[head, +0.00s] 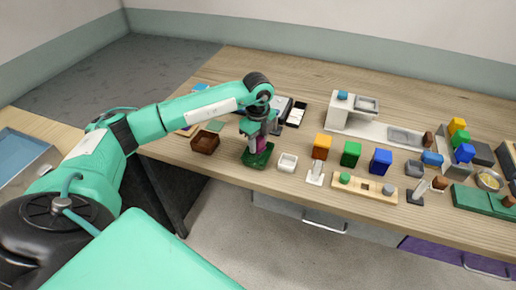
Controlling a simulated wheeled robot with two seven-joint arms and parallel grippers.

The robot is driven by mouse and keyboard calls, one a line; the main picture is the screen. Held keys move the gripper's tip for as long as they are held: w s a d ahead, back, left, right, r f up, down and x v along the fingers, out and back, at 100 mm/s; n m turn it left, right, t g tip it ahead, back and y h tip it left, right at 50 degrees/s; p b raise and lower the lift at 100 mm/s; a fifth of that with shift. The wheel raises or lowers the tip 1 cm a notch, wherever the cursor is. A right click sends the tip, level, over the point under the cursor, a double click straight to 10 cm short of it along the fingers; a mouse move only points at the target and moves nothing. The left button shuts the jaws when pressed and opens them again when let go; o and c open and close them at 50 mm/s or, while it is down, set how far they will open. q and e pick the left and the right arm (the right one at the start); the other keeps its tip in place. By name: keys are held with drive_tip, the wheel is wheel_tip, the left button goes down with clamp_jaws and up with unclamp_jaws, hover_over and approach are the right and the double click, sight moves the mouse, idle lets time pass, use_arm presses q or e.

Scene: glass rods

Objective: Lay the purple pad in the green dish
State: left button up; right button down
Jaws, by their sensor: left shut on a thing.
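My left gripper (259,136) points down over the green dish (250,161), near the table's front edge. It is shut on the purple pad (261,145), which shows as a small purple patch between and below the fingers. The pad is over or inside the dish; I cannot tell whether it touches the dish floor. The gripper hides part of both the pad and the dish. My right gripper is not in view.
A brown bowl (205,142) stands left of the dish and a small white dish (288,162) close on its right. Orange (321,147), green (351,154) and blue (381,161) blocks stand farther right. A wooden strip (350,190) lies along the front edge.

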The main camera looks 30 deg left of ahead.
sight(258, 150)
use_arm(q)
wheel_tip(258, 150, down, 4)
drive_tip(key=shift+r, duration=0.2)
drive_tip(key=shift+f, duration=0.15)
drive_tip(key=o, duration=0.8)
drive_tip(key=shift+c, duration=0.2)
drive_tip(key=shift+o, duration=1.3)
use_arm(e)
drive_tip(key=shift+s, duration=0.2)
